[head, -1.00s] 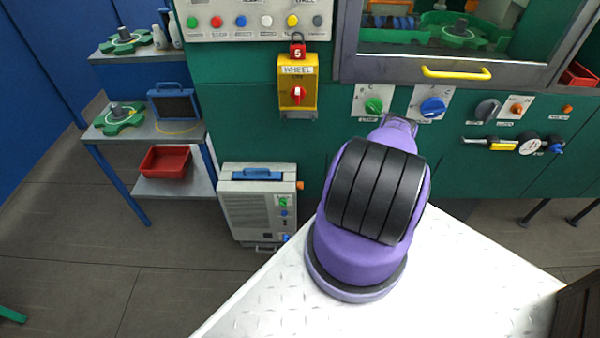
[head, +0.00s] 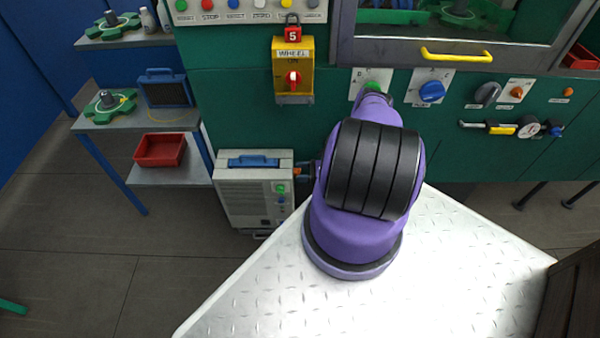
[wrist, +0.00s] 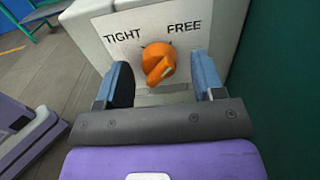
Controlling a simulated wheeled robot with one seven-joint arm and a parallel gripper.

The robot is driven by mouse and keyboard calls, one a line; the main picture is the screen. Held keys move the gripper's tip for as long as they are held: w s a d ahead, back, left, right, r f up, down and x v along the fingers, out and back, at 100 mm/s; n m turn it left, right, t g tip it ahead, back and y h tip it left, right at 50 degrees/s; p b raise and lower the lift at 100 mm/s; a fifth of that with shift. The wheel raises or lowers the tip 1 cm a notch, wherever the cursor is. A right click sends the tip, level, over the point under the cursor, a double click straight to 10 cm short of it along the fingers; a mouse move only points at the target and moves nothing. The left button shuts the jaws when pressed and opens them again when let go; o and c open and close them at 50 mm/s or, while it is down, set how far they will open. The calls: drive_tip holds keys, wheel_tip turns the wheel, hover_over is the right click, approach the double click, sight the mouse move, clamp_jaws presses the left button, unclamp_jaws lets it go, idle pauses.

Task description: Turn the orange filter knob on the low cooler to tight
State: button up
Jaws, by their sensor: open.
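The low cooler (head: 240,207) is a pale grey box with a blue handle, standing on the floor against the green cabinet. Its orange filter knob (wrist: 157,63) shows in the wrist view, below the printed words TIGHT on the left and FREE on the right. A raised grip with a pale mark crosses the knob slantwise; I cannot tell surely which label it indicates. In the head view a bit of the knob (head: 298,171) shows at the cooler's right side. My gripper (wrist: 162,76) is open, its blue-padded fingers on either side of the knob, with visible gaps.
A green wall (wrist: 283,85) stands close to the right in the wrist view. A shelf with a red bin (head: 160,150) is left of the cooler. Above are a yellow WHEEL switch box (head: 293,72) and a blue knob (head: 431,91).

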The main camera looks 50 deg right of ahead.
drive_tip(key=shift+w+a, duration=0.2)
drive_tip(key=shift+w, duration=0.05)
drive_tip(key=c, duration=0.9)
